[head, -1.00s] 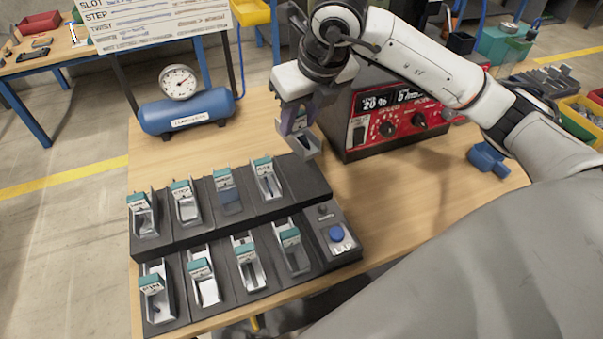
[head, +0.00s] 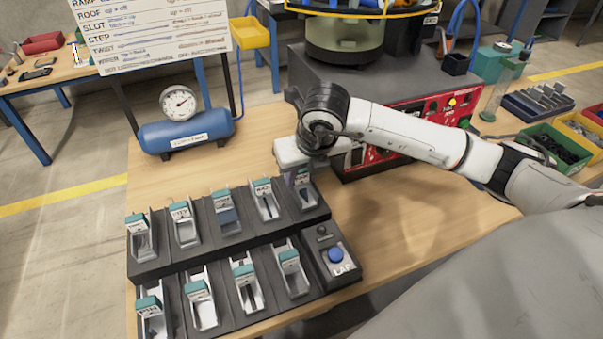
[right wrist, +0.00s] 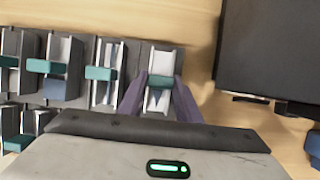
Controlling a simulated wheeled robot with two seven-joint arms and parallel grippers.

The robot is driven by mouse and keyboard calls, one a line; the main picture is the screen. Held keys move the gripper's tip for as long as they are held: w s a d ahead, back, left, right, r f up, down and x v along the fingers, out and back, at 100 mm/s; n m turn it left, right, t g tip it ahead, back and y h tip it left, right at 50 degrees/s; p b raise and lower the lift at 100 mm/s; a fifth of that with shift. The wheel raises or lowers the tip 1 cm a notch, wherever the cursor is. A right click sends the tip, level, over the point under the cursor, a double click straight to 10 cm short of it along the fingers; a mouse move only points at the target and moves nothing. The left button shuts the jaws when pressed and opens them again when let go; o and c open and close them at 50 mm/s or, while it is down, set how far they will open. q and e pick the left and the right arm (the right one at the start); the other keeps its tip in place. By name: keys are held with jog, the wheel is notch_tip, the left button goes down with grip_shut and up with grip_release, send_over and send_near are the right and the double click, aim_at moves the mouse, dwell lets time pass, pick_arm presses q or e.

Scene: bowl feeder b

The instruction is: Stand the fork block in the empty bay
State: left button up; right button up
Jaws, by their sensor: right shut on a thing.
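The fork block (head: 306,197), a grey channel-shaped piece with a teal band, is at the right end of the rack's back row, in the bay there. It also shows in the right wrist view (right wrist: 160,92), between two purple fingers. My right gripper (head: 301,178) is shut on it from above. Whether the block's base touches the bay floor is hidden. The dark rack (head: 160,258) holds similar teal-labelled pieces in two rows. My left gripper is not in view.
A button panel with a blue button (head: 335,255) is at the rack's right end. The red-fronted feeder machine (head: 415,118) stands behind my right arm. A blue air tank (head: 187,132) with a gauge sits behind the rack. Bare wooden table lies right of the rack.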

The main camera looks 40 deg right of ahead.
jog(key=o, duration=1.2)
jog(key=v, duration=1.2)
